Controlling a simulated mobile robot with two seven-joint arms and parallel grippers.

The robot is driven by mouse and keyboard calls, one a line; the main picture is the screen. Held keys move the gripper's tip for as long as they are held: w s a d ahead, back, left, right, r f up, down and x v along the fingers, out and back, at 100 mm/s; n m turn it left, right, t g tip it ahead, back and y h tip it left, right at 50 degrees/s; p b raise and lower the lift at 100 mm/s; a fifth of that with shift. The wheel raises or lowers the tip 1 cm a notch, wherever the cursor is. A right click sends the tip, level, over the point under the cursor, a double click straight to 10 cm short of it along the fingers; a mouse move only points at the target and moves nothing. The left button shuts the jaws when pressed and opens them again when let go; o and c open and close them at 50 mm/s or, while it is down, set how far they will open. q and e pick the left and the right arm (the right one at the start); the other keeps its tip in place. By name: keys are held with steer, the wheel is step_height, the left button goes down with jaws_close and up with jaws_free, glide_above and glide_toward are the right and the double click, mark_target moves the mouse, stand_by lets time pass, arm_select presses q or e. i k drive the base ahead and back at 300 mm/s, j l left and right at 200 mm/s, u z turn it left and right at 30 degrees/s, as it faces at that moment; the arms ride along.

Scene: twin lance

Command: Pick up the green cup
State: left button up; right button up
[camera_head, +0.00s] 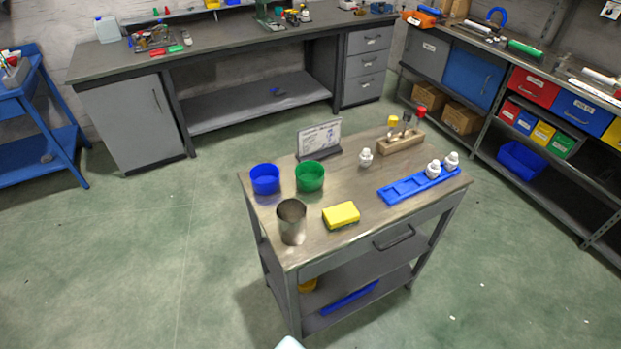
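The green cup (310,183) stands upright on the top of a small cart (331,246), near its back left. A blue cup (265,186) stands close beside it on the left. Neither of my grippers is in view, and nothing is touching the green cup. A small pale piece shows at the bottom edge of the picture; I cannot tell what it is.
A metal cup (292,229) and a yellow sponge (341,215) stand in front of the green cup. A sign (320,139) is behind it. A blue tray (400,191) with white pieces and a wooden block (400,144) are to the right. Green floor around the cart is clear.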

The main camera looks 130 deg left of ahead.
mark_target(309, 176)
steer(key=u, duration=4.4)
steer(key=i+j+z, duration=0.15)
steer(key=j, duration=0.35)
steer(key=i+j+z, duration=0.15)
steer(key=j, duration=0.4)
steer(key=j+z, duration=0.15)
steer(key=j, duration=0.4)
steer(key=i, duration=0.05)
